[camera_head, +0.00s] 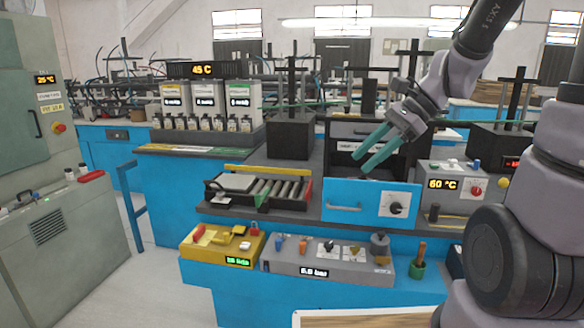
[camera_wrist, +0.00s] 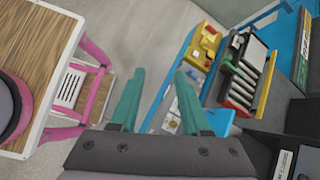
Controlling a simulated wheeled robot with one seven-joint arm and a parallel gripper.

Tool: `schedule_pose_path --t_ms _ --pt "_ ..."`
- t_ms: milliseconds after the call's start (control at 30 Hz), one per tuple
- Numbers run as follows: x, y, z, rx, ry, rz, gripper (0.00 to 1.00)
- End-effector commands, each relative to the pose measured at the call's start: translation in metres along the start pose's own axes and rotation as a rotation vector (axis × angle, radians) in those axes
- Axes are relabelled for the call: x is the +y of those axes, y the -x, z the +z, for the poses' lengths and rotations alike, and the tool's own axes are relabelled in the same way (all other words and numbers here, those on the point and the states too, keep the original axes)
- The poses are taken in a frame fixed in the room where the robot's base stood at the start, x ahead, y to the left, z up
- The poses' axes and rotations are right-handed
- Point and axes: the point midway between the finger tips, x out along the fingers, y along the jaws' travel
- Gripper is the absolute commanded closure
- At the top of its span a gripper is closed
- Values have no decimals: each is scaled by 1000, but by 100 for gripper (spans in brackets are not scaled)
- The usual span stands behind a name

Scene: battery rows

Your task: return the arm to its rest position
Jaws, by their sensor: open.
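My gripper (camera_head: 366,152) shows in the head view with its two green fingers spread apart and nothing between them. It hangs in the air over the workbench, in front of a dark open box and above the blue front panel (camera_head: 345,205) with a black dial. My arm reaches in from the right of the head view. In the wrist view my gripper (camera_wrist: 158,92) is also open and empty, with the floor and the bench edge beyond the fingertips.
A tray of grey cylinders (camera_head: 265,192) sits on the bench. A yellow box (camera_head: 222,247) and a grey box reading 5.5 bar (camera_head: 325,260) stand lower in front. A 60 °C unit (camera_head: 455,183) is at right. A pink-legged wooden table (camera_wrist: 40,50) shows in the wrist view.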

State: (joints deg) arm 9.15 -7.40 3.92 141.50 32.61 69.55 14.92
Motion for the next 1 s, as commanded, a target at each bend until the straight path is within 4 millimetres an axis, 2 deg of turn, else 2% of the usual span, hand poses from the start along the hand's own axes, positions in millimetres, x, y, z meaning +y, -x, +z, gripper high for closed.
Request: schedule_pose_path --t_ms 100,300,500,667,1000 --pt "14 30 7 178 290 -9 53" --pt "30 85 12 481 724 -15 53" --pt "38 128 19 702 998 -17 53" --pt "40 141 21 771 1074 -14 53" --pt "40 142 21 774 1078 -13 53"
